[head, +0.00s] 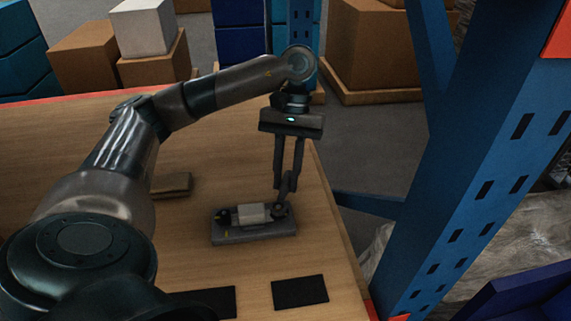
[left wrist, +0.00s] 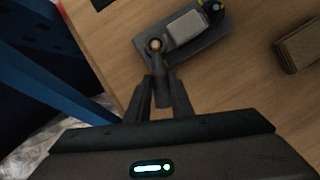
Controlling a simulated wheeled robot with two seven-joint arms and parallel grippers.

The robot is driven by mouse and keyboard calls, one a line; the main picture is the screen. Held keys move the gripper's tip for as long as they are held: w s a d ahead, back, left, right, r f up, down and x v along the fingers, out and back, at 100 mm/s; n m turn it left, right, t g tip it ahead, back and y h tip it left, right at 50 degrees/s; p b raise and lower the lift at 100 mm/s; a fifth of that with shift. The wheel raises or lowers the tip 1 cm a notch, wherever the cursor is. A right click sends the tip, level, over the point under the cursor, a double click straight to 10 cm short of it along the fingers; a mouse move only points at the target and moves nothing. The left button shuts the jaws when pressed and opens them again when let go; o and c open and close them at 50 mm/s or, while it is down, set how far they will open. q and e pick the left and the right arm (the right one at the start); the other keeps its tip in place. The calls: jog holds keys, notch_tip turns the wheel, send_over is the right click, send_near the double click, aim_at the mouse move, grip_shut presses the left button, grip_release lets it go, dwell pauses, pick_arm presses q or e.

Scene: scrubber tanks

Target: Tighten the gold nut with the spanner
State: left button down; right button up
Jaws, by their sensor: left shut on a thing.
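My left gripper (head: 288,183) points down at the right end of a grey fixture plate (head: 255,237). It is shut on the dark spanner (left wrist: 160,72), which also shows between the fingers in the head view (head: 291,184). In the left wrist view the spanner's head lies at the gold nut (left wrist: 154,45) and appears to be around it; I cannot tell how fully it is seated. A pale block (head: 252,213) sits in the middle of the plate, with a dark fitting (head: 222,215) at its left end. My right gripper is not in view.
The fixture lies on a wooden table (head: 190,240). A small brown block (head: 171,185) lies behind it, and a dark mat (head: 300,291) lies in front. A blue rack post (head: 480,150) stands right of the table edge. Cartons (head: 85,58) stand behind.

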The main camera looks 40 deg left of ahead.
pick_arm(q)
jog(key=shift+d+m, duration=0.15)
jog(key=shift+m, duration=0.15)
jog(key=shift+r, duration=0.1)
jog(key=shift+w+d+m, duration=0.15)
jog(key=shift+d+m, duration=0.05)
jog(key=shift+m, duration=0.2)
jog(key=shift+d+y, duration=0.1)
jog(key=shift+y, duration=0.2)
jog(key=shift+d+m+p, duration=0.1)
jog(key=shift+m+p, duration=0.2)
jog(key=shift+p, duration=0.05)
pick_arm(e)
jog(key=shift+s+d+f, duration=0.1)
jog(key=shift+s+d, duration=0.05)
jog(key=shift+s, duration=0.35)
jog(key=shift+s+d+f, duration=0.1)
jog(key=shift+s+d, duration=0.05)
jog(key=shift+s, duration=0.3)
pick_arm(q)
jog(key=shift+w, duration=0.1)
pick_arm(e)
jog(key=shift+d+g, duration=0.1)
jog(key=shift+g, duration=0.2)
